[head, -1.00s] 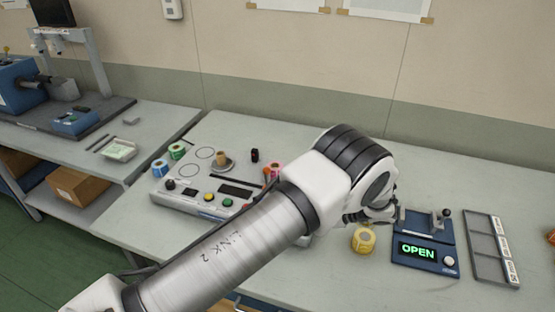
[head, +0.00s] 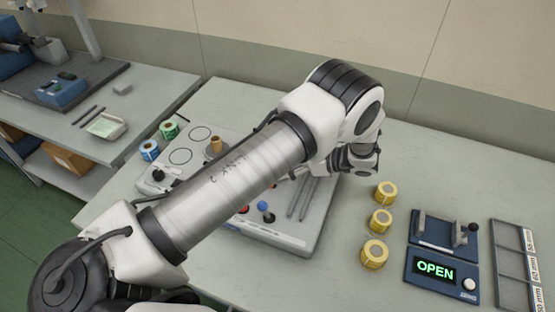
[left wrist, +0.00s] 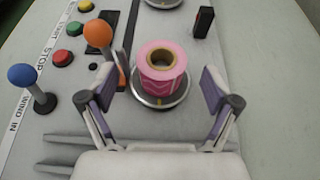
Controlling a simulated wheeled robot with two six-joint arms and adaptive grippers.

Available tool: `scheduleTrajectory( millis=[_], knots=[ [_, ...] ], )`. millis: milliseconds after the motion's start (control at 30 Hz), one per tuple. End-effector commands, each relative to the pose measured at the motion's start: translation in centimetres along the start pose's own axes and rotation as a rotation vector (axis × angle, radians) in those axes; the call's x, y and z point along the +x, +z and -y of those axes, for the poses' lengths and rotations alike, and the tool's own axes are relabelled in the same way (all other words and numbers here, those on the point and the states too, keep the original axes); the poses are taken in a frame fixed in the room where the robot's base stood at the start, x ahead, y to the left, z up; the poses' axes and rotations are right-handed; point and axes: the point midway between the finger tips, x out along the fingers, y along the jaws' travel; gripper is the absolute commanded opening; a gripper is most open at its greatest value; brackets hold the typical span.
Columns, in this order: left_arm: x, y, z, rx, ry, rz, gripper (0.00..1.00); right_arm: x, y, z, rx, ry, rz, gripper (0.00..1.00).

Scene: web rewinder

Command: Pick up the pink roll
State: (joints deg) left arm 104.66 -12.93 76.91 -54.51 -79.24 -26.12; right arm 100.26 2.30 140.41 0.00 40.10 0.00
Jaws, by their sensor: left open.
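The pink roll (left wrist: 161,68) stands upright in the left wrist view, on a round metal disc (left wrist: 160,96) of the grey machine. Its tan core faces up. My left gripper (left wrist: 160,90) is open, with one finger to the left of the roll and one to the right. Both fingers are apart from the roll, with clear gaps. In the head view my left arm hides the pink roll, and the gripper's fingers are hard to make out there. My right gripper is not in view.
An orange-knobbed lever (left wrist: 98,35) stands close left of the roll, and a blue-knobbed lever (left wrist: 24,76) farther left. A black block (left wrist: 203,22) is behind right. A grey tray (head: 507,265) lies at right.

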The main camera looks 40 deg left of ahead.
Motion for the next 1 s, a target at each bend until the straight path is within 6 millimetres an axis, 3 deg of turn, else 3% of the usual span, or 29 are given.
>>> scheduleTrajectory(
  millis=[100,267,300,467,833,1000],
  knots=[
    [1.1,0.0,0.0,0.001,0.0,-0.001,0.89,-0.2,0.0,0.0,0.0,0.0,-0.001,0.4],
    [1.1,-0.1,0.0,0.0,-0.001,-0.001,0.89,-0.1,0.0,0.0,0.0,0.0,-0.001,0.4],
    [1.1,-0.1,0.0,0.0,-0.001,-0.001,0.81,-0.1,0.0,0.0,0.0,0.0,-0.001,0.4],
    [1.1,-0.1,0.0,0.0,-0.001,-0.001,0.25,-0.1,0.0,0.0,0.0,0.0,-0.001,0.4],
    [1.1,0.0,0.0,0.0,-0.001,-0.002,0.23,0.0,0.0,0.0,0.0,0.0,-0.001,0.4],
    [0.5,1.4,0.1,-0.002,-0.002,-0.001,0.23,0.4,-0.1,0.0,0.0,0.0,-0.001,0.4]
  ],
)
